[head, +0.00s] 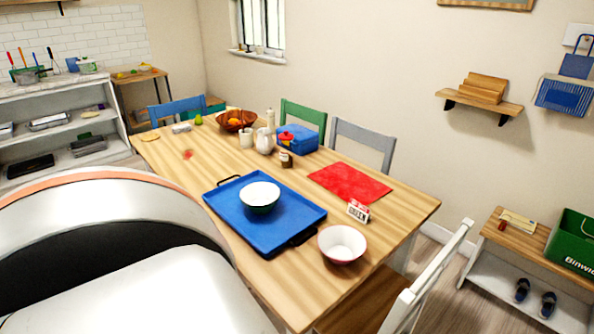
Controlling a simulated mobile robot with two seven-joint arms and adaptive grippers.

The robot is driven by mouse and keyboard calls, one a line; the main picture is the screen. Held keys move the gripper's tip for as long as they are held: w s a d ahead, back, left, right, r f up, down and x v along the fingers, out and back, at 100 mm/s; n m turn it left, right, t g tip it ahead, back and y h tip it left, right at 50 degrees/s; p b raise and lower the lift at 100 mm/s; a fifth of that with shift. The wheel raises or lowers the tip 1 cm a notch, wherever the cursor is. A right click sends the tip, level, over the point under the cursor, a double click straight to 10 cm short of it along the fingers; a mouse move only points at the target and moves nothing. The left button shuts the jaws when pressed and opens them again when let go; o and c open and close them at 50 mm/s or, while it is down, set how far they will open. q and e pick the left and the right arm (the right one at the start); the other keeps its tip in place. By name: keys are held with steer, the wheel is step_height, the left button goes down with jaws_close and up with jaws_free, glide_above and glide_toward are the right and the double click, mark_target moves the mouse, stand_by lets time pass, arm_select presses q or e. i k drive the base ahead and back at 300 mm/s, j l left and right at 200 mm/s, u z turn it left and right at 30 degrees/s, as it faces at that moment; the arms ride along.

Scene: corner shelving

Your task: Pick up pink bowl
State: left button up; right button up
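The pink bowl (342,259) is on the wooden table near its front edge, just right of the blue tray. It is white inside with a pinkish-red outside, and it stands upright and looks empty. Neither of my grippers is in view. A large white and dark part of my own body fills the lower left and hides that part of the table and floor.
A red mat (348,182) and a small block sign (358,211) lie behind the pink bowl. A white chair (430,285) stands close at the front right. A blue box (296,139), jug (264,141) and fruit bowl (236,127) are farther back. Open floor shows at right.

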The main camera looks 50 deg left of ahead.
mark_target(340, 244)
steer(key=i+l+u, duration=0.1)
steer(key=u, duration=0.35)
steer(key=i+l+u, duration=0.1)
steer(key=u, duration=0.35)
steer(key=l+u, duration=0.25)
steer(key=u, duration=0.2)
steer(key=i+l, duration=0.05)
